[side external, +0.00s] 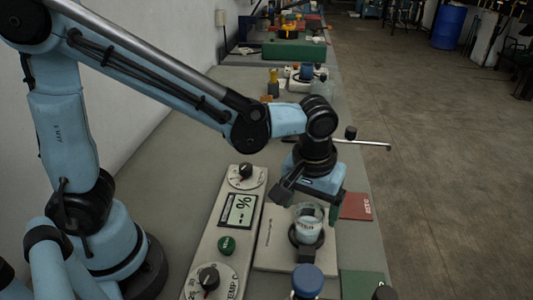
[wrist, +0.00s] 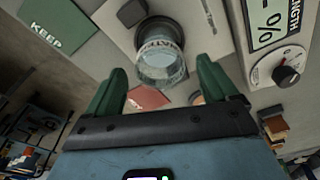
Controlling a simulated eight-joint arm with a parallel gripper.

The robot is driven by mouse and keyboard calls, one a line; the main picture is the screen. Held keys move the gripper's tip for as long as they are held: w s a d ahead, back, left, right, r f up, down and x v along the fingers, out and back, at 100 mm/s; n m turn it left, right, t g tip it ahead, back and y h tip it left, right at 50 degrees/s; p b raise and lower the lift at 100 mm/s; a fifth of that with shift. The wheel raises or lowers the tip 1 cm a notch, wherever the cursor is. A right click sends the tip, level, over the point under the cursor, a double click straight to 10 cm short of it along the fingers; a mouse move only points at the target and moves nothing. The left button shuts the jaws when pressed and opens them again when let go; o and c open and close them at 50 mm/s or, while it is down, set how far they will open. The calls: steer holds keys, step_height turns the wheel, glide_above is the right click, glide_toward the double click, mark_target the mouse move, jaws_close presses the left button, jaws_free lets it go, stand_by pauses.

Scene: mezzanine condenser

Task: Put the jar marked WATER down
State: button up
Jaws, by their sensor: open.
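The clear glass jar (side external: 309,224) stands on the dark round seat (side external: 292,236) of a pale plate (side external: 265,252). It holds clear liquid and carries a label. In the wrist view the jar (wrist: 162,68) shows dark lettering, upside down and hard to read. My gripper (side external: 309,204) is just above and around the jar in the side view. In the wrist view my gripper (wrist: 160,68) has its two green fingers spread, one on each side of the jar, with visible gaps. Whether either finger touches the jar is not clear from the side.
A panel with dials and a display (side external: 238,210) lies left of the plate. A red mat (side external: 356,206) lies to the right, a green KEEP mat (wrist: 52,22) near the front right. A blue-capped bottle (side external: 307,280) stands in front. Several items crowd the bench behind.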

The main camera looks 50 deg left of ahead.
step_height(320, 180, up, 6)
steer(key=s+a+m+t, duration=0.4)
steer(key=a+t, duration=0.2)
steer(key=a, duration=0.8)
steer(key=shift+s+m+h, duration=0.15)
steer(key=shift+m+h, duration=0.15)
